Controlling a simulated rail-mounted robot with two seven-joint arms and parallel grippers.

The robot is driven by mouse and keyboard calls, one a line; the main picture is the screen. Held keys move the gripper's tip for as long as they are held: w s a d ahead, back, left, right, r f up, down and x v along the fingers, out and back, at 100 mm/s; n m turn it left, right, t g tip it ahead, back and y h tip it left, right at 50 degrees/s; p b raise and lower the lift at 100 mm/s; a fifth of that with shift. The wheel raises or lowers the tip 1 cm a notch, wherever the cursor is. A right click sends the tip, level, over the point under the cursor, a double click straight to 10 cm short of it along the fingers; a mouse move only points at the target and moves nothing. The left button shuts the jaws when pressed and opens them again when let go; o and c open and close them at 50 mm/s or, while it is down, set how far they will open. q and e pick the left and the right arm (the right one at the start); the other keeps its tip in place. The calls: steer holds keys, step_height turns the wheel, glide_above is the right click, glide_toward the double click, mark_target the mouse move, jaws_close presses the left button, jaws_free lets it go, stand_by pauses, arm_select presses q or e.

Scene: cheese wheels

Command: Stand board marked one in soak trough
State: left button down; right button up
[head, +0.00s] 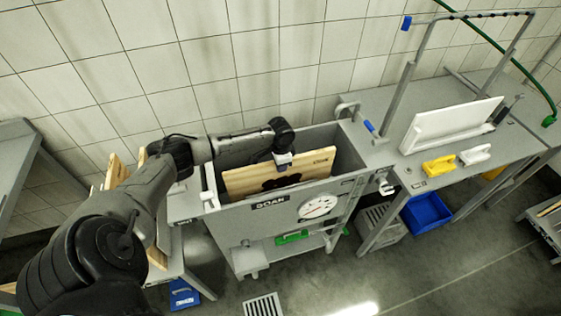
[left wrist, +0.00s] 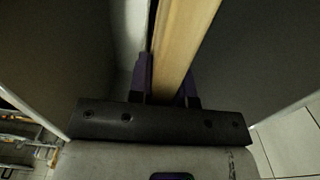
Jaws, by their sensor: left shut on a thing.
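A wooden board (head: 306,172) stands on edge inside the grey soak trough (head: 240,222), lettered SOAK on its front. A dark stain shows on the board's face, and small lettering near its upper right corner is too small to read. My left gripper (head: 283,162) reaches in from the left and is shut on the board's top edge. In the left wrist view, the board's edge (left wrist: 184,42) runs between the fingers of the left gripper (left wrist: 168,88). The board's lower part is hidden by the trough's front wall. My right gripper is not in view.
Other wooden boards (head: 116,171) stand on a bench at the left, partly behind my arm. A round dial (head: 317,206) is on the trough's front. A white board (head: 451,126) leans on the right bench beside yellow (head: 438,166) and white brushes (head: 475,154). A blue bin (head: 427,213) sits below.

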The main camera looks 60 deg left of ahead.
arm_select(q)
steer(key=shift+f+b, duration=0.95)
steer(key=shift+f, duration=1.7)
steer(key=c, duration=1.1)
jaws_free()
steer(key=shift+c, duration=0.2)
steer(key=shift+o, duration=0.9)
steer(key=shift+f, duration=0.1)
step_height(320, 180, up, 14)
steer(key=p, duration=0.3)
